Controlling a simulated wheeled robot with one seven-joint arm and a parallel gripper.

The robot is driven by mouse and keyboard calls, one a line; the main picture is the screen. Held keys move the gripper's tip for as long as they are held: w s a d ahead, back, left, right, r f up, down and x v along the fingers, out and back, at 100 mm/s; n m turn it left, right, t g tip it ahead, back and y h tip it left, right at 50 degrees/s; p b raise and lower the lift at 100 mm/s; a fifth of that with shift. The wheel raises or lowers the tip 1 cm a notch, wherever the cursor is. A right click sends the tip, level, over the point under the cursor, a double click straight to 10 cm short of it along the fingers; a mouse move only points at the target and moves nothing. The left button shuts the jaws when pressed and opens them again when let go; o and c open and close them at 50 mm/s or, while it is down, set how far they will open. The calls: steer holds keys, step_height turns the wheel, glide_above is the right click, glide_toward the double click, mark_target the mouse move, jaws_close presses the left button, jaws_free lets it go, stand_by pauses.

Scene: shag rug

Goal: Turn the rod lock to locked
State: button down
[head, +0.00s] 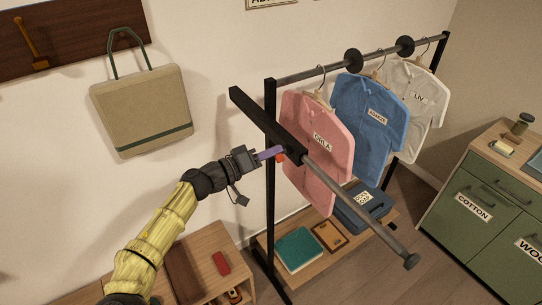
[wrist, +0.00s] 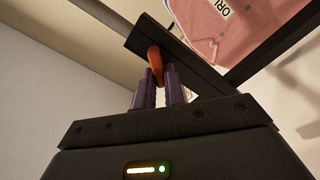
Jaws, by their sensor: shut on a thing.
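The rod lock shows as a small orange-red lever (head: 281,158) on the black bar (head: 250,108) at the near end of the clothes rack. In the wrist view the lever (wrist: 154,55) stands at the fingertips, tilted a little, in front of the bar. My gripper (head: 275,152) has reached the bar from the left. In the wrist view its purple fingers (wrist: 158,78) are shut on the lever's lower part, which they hide. No lock markings can be read. A grey rod (head: 355,211) runs from the bar toward the lower right and ends in a round cap.
Pink (head: 305,143), blue (head: 368,108) and white (head: 415,92) shirts hang on the rack's rail, the pink one just behind the bar. A beige bag (head: 142,108) hangs on the wall at left. A low wooden shelf (head: 207,253) stands below my arm, a green cabinet (head: 480,205) at right.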

steer(key=shift+w+a+f+n+p, duration=0.1)
steer(key=shift+f+n+p, duration=0.1)
steer(key=shift+n, duration=1.8)
steer(key=shift+w+f+n+p, duration=0.1)
steer(key=shift+n+p, duration=0.05)
steer(key=shift+n, duration=1.85)
steer(key=c, duration=1.5)
jaws_free()
steer(key=shift+s, duration=0.1)
